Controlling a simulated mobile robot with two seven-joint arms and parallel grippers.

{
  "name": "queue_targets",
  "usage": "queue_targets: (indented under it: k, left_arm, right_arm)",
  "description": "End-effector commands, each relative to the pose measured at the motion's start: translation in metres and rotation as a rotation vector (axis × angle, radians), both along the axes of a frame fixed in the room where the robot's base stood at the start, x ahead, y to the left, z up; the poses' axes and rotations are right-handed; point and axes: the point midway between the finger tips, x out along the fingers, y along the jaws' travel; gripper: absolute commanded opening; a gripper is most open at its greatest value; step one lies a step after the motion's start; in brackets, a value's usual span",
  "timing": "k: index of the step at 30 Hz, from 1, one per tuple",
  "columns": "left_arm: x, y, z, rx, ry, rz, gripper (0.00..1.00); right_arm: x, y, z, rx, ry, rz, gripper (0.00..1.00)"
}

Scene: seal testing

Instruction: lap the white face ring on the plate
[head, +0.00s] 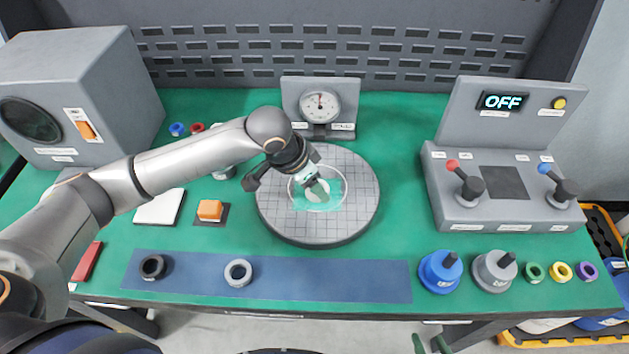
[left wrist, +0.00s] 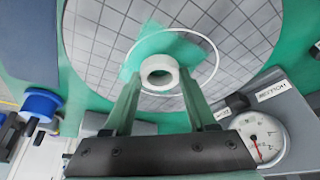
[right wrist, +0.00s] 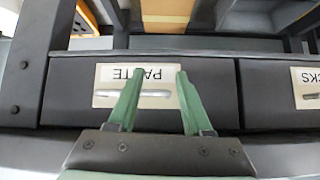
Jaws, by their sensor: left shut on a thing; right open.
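The white face ring (left wrist: 160,73) is between the fingers of my left gripper (left wrist: 158,84) in the left wrist view. It is at the round grey gridded lapping plate (head: 285,225), inside a thin white circle and over a teal smear (head: 332,188). In the head view the gripper partly hides the ring. I cannot tell whether the ring touches the plate. My right gripper (head: 430,343) shows only as green fingertips at the bottom edge. In the right wrist view it is open and empty (right wrist: 160,72), in front of a drawer labelled PASTE (right wrist: 150,98).
A dial gauge (head: 320,104) stands behind the plate. A black ring (head: 152,267) and a grey ring (head: 238,272) lie on the blue mat (head: 330,278). A lever console reading OFF (head: 502,102) stands right. Blue (head: 440,271) and grey (head: 494,271) handled pieces stand front right.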

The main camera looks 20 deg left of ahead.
Motion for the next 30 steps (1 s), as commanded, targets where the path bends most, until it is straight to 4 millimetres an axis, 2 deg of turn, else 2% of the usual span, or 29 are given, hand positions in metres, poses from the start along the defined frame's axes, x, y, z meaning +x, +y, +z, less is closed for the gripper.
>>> queue_targets:
  k: [1, 2, 6, 17, 30]
  left_arm:
    - [0.000, 0.000, -0.003, -0.001, 0.001, 0.000, 0.00]
    - [0.000, 0.000, -0.002, -0.001, 0.000, 0.000, 0.59]
    - [0.000, 0.000, -0.002, -0.001, 0.001, 0.000, 0.75]
    - [0.000, 0.000, -0.001, -0.001, 0.001, 0.000, 0.77]
    - [0.000, 0.000, 0.003, 0.000, 0.000, -0.001, 0.77]
  right_arm:
    - [0.000, 0.000, -0.001, 0.000, 0.000, 0.000, 0.50]
    - [0.000, 0.000, -0.001, 0.000, 0.000, 0.000, 0.50]
    - [0.000, 0.000, 0.000, 0.000, -0.001, 0.000, 0.50]
    - [0.000, 0.000, 0.001, 0.000, -0.001, 0.000, 0.50]
    - [0.000, 0.000, 0.015, 0.000, -0.001, 0.000, 0.50]
